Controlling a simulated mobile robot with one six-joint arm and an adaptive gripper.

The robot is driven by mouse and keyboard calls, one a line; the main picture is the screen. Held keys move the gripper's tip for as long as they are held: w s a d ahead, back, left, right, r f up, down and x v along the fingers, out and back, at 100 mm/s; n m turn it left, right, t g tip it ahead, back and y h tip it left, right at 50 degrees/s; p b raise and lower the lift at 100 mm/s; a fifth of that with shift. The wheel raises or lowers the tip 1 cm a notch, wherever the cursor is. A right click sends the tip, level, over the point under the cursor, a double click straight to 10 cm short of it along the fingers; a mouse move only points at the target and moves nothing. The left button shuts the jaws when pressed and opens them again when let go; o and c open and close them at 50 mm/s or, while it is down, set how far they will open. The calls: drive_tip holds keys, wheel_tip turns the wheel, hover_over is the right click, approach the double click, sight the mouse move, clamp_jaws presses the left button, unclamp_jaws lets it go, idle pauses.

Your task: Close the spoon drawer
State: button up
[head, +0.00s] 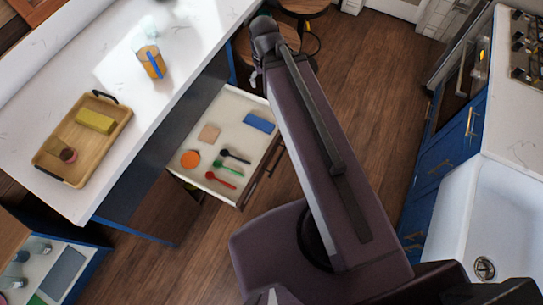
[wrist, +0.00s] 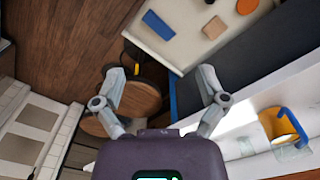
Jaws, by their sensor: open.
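The spoon drawer (head: 226,112) is pulled out from the island in the head view, its front facing the right. In it lie a black spoon (head: 235,156), a green spoon (head: 228,168), a red spoon (head: 221,180), an orange disc (head: 190,158), a tan block (head: 209,132) and a blue block (head: 258,122). Part of the drawer's far right side is hidden behind my arm. My gripper (wrist: 160,76) is open and empty in the wrist view, its fingers spread. The drawer (wrist: 183,45) shows beyond them at the upper right, apart from the fingers.
Round wooden stools (head: 302,5) stand beyond the drawer, near my gripper. A tray (head: 105,128) and an orange mug (head: 147,60) are on the white island top. Another open drawer (head: 85,272) with jars is at lower left.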

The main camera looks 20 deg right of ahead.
drive_tip(key=shift+f+b, duration=0.4)
drive_tip(key=c, duration=0.7)
drive_tip(key=shift+f+b, duration=0.45)
clamp_jaws()
wheel_tip(320, 180, down, 12)
drive_tip(key=b, duration=1.2)
drive_tip(key=shift+f, duration=0.2)
